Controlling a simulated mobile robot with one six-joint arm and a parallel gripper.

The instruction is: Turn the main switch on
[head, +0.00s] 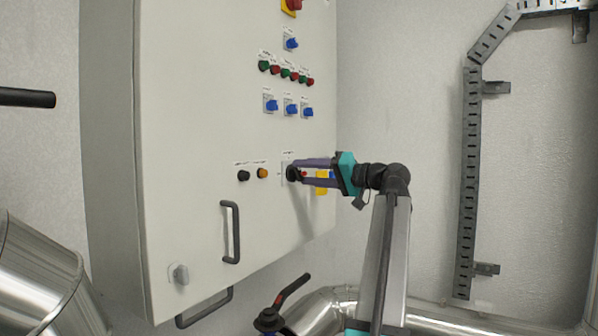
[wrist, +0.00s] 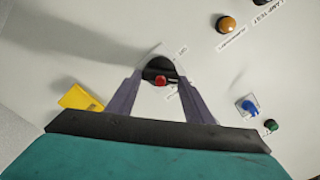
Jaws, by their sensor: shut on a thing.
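A black rotary switch (head: 292,174) with a small label plate sits on the front of the pale cabinet. In the wrist view it is a round black knob (wrist: 158,66) with a red spot on its near side. Its printed label is too small to read, so I cannot confirm it is the main switch. My gripper (head: 297,172) reaches it from the right. Its two purple fingers (wrist: 161,79) are shut on the knob, one on each side. The fingers hide part of the switch in the head view. I cannot tell its on or off position.
Left of the switch are a black button (head: 243,175) and an orange lamp (head: 262,173). Blue knobs (head: 291,109) and a red-yellow switch (head: 291,6) sit higher. A cabinet handle (head: 230,232) protrudes below left. A yellow piece (head: 321,187) is close below my fingers.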

